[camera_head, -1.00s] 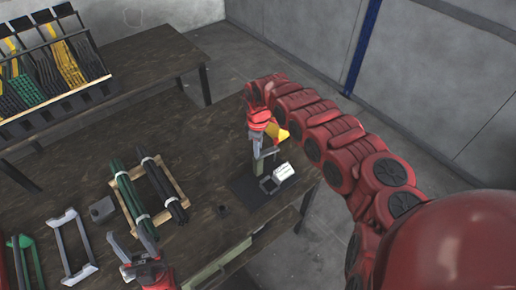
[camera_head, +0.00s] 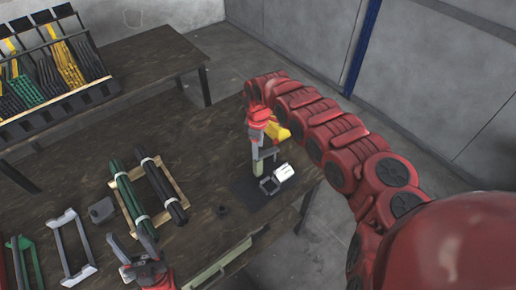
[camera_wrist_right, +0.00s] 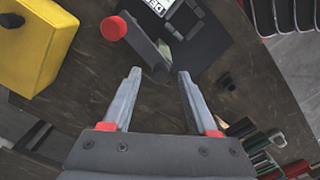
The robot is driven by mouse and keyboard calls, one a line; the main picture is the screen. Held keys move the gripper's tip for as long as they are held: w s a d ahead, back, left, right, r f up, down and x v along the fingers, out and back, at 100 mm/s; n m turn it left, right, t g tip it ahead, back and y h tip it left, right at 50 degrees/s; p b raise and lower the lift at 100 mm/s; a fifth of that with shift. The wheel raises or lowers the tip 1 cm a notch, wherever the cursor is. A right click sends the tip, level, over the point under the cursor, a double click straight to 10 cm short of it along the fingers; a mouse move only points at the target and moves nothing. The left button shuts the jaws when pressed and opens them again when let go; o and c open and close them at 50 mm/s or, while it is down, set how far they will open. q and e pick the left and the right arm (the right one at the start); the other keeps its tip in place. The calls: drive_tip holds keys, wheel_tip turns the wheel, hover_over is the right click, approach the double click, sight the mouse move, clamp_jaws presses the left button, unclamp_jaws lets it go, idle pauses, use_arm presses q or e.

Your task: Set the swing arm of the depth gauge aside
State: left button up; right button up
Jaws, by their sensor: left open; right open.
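The depth gauge stands on a dark plate (camera_head: 246,190) near the table's right edge, with a white display (camera_head: 284,172) and a grey upright part (camera_head: 259,165). In the right wrist view its swing arm (camera_wrist_right: 145,43) is a grey bar with a red knob (camera_wrist_right: 113,28) at one end. My right gripper (camera_wrist_right: 158,74) is open and empty, its fingertips close to the bar; I cannot tell if they touch. In the head view the right gripper (camera_head: 256,140) is above the gauge, partly hiding it. My left gripper (camera_head: 133,248) is open and empty at the table's front edge.
A yellow block (camera_wrist_right: 38,42) stands beside the gauge, behind my right gripper. A wooden frame (camera_head: 178,188) with dark and green rods, a grey block (camera_head: 102,209) and a grey frame (camera_head: 59,247) lie to the left. A small dark round part (camera_head: 222,210) is near the plate.

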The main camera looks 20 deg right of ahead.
wheel_tip(320, 180, up, 17)
drive_tip(key=b, duration=0.4)
drive_tip(key=shift+f+b, duration=0.2)
drive_tip(key=shift+b, duration=0.2)
drive_tip(key=shift+s, duration=0.1)
